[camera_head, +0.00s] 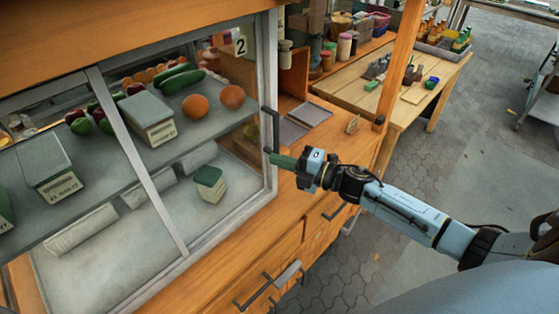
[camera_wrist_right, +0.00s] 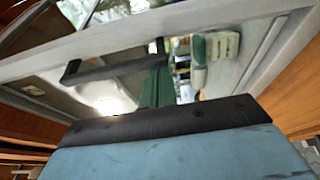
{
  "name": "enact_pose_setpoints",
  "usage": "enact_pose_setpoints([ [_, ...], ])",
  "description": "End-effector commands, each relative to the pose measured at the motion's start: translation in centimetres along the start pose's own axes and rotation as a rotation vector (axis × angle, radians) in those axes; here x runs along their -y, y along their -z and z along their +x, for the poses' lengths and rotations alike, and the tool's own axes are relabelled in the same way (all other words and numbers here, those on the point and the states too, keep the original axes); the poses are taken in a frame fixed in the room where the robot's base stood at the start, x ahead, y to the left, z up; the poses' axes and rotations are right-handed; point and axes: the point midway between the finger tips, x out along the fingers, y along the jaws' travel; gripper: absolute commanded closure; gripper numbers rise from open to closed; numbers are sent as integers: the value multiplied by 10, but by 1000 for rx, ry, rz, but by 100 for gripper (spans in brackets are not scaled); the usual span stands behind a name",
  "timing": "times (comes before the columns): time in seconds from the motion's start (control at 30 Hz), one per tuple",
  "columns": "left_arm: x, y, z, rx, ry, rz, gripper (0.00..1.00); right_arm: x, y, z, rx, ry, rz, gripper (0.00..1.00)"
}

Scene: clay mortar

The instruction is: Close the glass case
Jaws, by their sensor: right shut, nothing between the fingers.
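The glass case (camera_head: 100,79) is built into an orange wooden counter at the left of the head view, with grey metal frames around glass. A dark bar handle (camera_head: 276,128) stands on its right-hand frame; the handle also shows in the right wrist view (camera_wrist_right: 108,66). My right gripper (camera_head: 274,159), with green fingers, is shut and empty at the handle's lower end. In the right wrist view its fingers (camera_wrist_right: 157,80) are close to one end of the handle; I cannot tell if they touch it. My left gripper is not in view.
Inside the case are grey-green boxes (camera_head: 149,118), cucumbers and oranges (camera_head: 195,106) on a shelf, with a small green-topped box (camera_head: 209,182) below. Drawers with handles (camera_head: 288,273) are beneath. A wooden table (camera_head: 405,93) stands behind my right arm.

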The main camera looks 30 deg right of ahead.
Motion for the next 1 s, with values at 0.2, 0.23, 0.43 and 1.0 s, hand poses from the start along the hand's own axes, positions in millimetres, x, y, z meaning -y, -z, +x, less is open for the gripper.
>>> enact_pose_setpoints([
  [0.2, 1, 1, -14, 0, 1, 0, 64, -4, 28, 14, -2, -2, 3, 100],
  [0.23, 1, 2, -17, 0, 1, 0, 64, -4, 35, 17, -4, -2, 2, 100],
  [0.43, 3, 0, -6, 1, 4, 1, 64, 3, 37, -26, -6, 4, -1, 100],
  [1.0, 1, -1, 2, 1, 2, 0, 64, -1, 37, -82, -9, 0, -1, 100],
])
